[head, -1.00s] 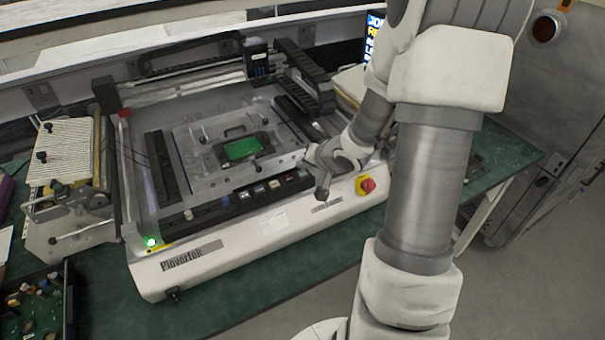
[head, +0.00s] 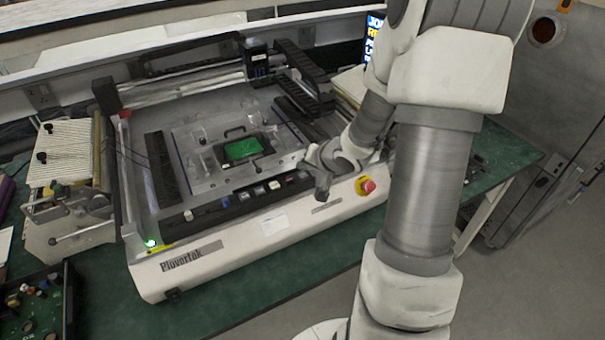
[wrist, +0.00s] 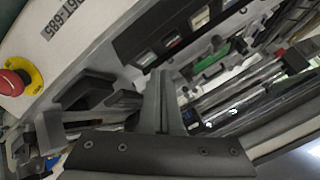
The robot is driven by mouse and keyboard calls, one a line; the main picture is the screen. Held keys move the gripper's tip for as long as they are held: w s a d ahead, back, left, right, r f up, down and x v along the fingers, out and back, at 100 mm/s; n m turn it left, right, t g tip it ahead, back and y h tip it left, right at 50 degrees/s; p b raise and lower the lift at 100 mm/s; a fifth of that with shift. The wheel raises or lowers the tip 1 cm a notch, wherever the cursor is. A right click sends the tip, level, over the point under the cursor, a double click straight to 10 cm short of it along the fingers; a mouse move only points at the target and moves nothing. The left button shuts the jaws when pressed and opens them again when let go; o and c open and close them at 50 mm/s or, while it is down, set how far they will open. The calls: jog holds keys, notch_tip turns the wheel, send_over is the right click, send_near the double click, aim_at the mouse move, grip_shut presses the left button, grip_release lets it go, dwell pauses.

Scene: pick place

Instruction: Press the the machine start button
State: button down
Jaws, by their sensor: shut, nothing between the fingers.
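The machine (head: 235,257), a pale benchtop unit marked Plovertek, stands on the green bench. A black control strip (head: 215,212) with a row of small buttons (head: 274,185) runs along its front top edge. These buttons (wrist: 172,38) also show in the wrist view as pale and dark squares; their labels are unreadable, so I cannot tell which is the start button. My gripper (head: 322,194) is shut and empty at the right end of the strip. In the wrist view its closed fingertips (wrist: 160,78) point toward the strip, close to the lowest button shown; contact cannot be told.
A red emergency stop (head: 367,185) on a yellow base sits right of my gripper; it also shows in the wrist view (wrist: 12,82). A green board (head: 242,149) lies in the machine's fixture. A ribbed device (head: 62,155) stands to the left.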

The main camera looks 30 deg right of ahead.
jog(key=shift+f, duration=0.15)
dwell(0.5)
jog(key=shift+f, duration=0.3)
jog(key=shift+f+b, duration=0.3)
jog(key=shift+f, duration=0.15)
dwell(0.5)
jog(key=shift+r, duration=0.1)
jog(key=shift+r+p, duration=0.8)
jog(key=shift+p, duration=0.25)
